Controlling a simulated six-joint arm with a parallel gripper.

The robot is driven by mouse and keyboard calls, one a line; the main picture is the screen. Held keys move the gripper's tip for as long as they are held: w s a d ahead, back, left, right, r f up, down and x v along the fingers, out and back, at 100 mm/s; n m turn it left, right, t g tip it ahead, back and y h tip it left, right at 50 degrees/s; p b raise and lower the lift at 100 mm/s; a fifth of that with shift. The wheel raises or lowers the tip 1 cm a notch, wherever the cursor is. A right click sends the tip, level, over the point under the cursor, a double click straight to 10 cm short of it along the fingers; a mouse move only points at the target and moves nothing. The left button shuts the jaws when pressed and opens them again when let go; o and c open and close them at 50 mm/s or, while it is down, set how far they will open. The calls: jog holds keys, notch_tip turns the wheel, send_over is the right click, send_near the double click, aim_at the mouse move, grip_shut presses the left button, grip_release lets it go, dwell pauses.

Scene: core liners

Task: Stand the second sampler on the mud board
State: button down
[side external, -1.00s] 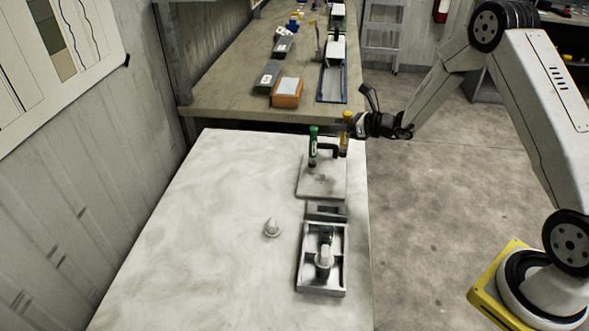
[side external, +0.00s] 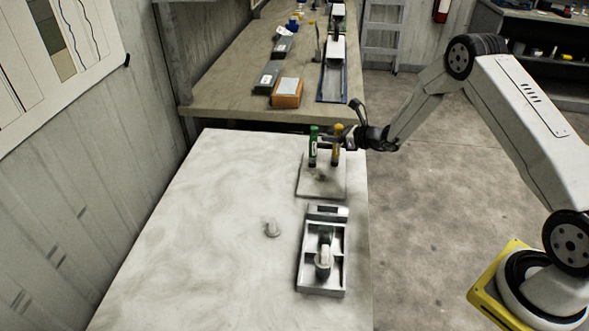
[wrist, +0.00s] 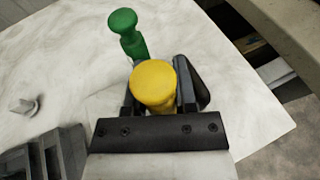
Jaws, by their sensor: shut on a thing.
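My gripper (side external: 345,142) is shut on the yellow-topped sampler (side external: 336,155), which is upright over the mud board (side external: 310,187). Its lower end looks at or very near the board; I cannot tell whether it touches. In the wrist view the yellow cap (wrist: 154,84) sits between the jaws (wrist: 158,100). The green-topped sampler (side external: 313,147) stands upright on the board, just left of the yellow one. It also shows in the wrist view (wrist: 130,35), beyond the yellow cap.
A grey tray (side external: 303,270) with a pale object in it lies nearer on the white table. A small pale cone-like piece (side external: 272,229) sits left of it. The left table area is clear. A back bench (side external: 225,95) holds an orange box (side external: 287,93) and other items.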

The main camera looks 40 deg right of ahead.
jog(key=shift+f, duration=0.45)
jog(key=shift+f, duration=0.2)
jog(key=shift+c, duration=2)
grip_release()
jog(key=shift+r, duration=0.2)
jog(key=shift+s+d+r, duration=0.15)
jog(key=shift+s+d, duration=0.05)
jog(key=shift+s, duration=0.25)
jog(key=v, duration=1.1)
jog(key=shift+a, duration=0.1)
